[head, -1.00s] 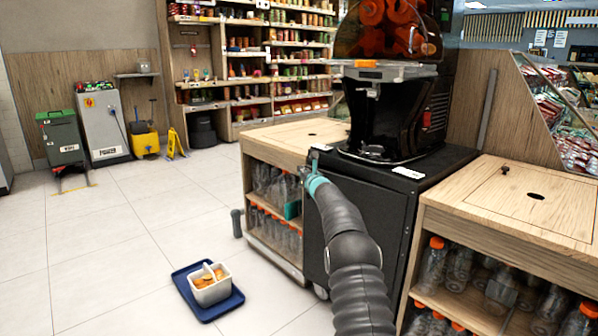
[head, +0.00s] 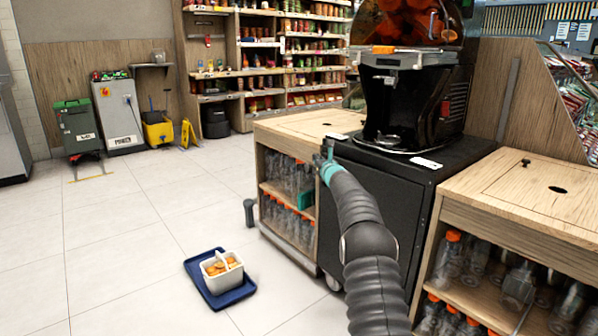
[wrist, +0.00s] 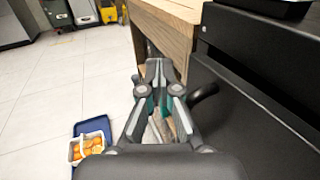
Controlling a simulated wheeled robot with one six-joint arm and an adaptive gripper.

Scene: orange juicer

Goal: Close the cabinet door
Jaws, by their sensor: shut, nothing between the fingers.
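The black cabinet (head: 378,192) stands under the juicer, and its dark door also fills the right of the wrist view (wrist: 245,85). My gripper (head: 324,152) is at the cabinet's upper left front corner, and my arm hides part of the door. In the wrist view my gripper (wrist: 158,75) is shut and empty, left of the handle. I cannot tell whether it touches the door.
A wooden shelf unit (head: 290,125) with bottles adjoins the cabinet on the left; another wooden counter (head: 530,195) stands on the right. A blue tray (head: 232,298) with a white food container (head: 222,270) lies on the floor.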

